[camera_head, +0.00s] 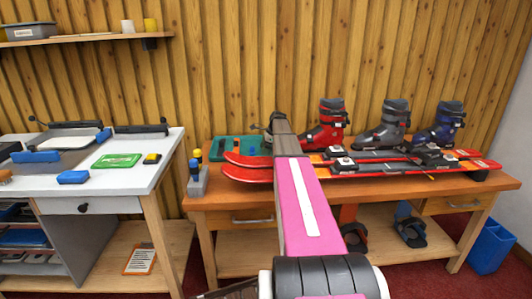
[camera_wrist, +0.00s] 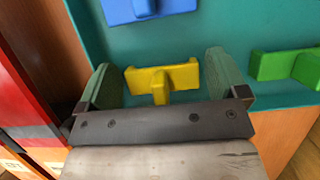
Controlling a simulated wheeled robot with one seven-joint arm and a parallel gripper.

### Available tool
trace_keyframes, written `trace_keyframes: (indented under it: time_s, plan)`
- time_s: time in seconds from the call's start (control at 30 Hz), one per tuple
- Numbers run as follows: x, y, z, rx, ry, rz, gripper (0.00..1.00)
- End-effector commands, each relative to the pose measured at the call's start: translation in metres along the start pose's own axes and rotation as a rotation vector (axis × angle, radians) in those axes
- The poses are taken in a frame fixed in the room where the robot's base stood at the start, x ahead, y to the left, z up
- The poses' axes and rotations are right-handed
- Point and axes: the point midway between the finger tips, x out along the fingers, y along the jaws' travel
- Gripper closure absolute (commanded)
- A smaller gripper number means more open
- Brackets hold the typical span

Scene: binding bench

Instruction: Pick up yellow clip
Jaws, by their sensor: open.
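The yellow clip (camera_wrist: 162,80) lies on the teal tray (camera_wrist: 215,32) in the wrist view, with its stem pointing toward my gripper. My gripper (camera_wrist: 165,85) is open, with one green-padded finger on each side of the clip. Gaps show between the clip and both fingers, and nothing is held. In the head view my arm reaches over the wooden bench, and my gripper (camera_head: 268,122) is at the right end of the teal tray (camera_head: 228,146). The yellow clip cannot be made out in the head view.
In the wrist view a blue clip (camera_wrist: 145,8) lies beyond the yellow one and a green clip (camera_wrist: 288,66) to the right. Red skis (camera_head: 385,165) lie on the bench (camera_head: 240,189) beside the tray, with several ski boots (camera_head: 325,128) behind. A white-topped table (camera_head: 120,178) stands left.

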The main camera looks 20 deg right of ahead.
Motion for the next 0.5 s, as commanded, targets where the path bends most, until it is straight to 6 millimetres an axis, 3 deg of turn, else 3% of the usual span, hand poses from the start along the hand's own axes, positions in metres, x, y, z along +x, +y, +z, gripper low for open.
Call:
trace_keyframes:
  time_s: [0.2, 0.3, 0.33, 0.5]
  plan:
    - [0.0012, -0.0002, 0.0, 0.0, 0.0, -0.001, 0.08]
    - [0.0012, -0.0002, -0.0001, 0.0, 0.0, 0.0, 0.41]
    - [0.0011, -0.0002, -0.0001, 0.0, 0.0, 0.0, 0.45]
    - [0.001, -0.0001, 0.0, 0.0, 0.0, 0.0, 0.45]
